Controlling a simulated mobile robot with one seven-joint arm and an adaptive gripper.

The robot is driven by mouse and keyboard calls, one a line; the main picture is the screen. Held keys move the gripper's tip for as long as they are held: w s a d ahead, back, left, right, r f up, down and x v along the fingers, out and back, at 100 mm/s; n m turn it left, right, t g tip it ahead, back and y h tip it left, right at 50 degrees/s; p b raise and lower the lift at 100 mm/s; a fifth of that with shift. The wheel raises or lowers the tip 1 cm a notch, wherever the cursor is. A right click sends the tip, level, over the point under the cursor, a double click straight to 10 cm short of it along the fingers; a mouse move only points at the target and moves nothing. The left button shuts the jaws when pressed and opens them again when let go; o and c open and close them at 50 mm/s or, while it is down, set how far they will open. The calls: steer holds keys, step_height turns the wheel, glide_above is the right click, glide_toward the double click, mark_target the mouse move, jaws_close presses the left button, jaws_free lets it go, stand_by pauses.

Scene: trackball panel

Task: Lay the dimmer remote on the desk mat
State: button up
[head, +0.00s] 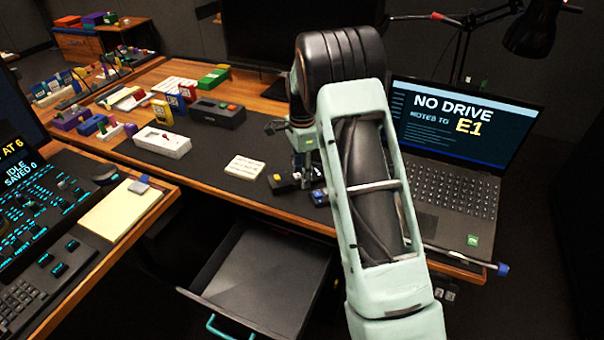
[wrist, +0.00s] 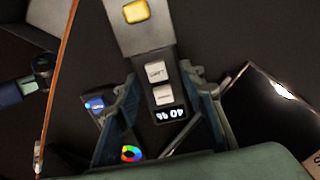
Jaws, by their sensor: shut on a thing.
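The dimmer remote appears to be the narrow dark device (wrist: 163,77) with two pale buttons and a small lit display in the wrist view. My gripper (wrist: 160,74) is shut on it, one finger on each side. In the head view my gripper (head: 303,172) is low over the front edge of the desk mat (head: 230,145). The desk mat is dark and bordered by wood, with bare room left of my gripper.
A small blue thing (head: 319,197) is close right, by the desk edge. A white card (head: 246,167), a laptop (head: 440,185) and an open drawer (head: 260,280) are nearby. Several coloured devices stand left.

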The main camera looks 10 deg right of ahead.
steer(key=shift+f, duration=0.1)
steer(key=o, duration=1.2)
step_height(320, 180, up, 12)
steer(key=p, duration=0.1)
steer(key=shift+r+p, duration=0.2)
steer(key=shift+p, duration=0.1)
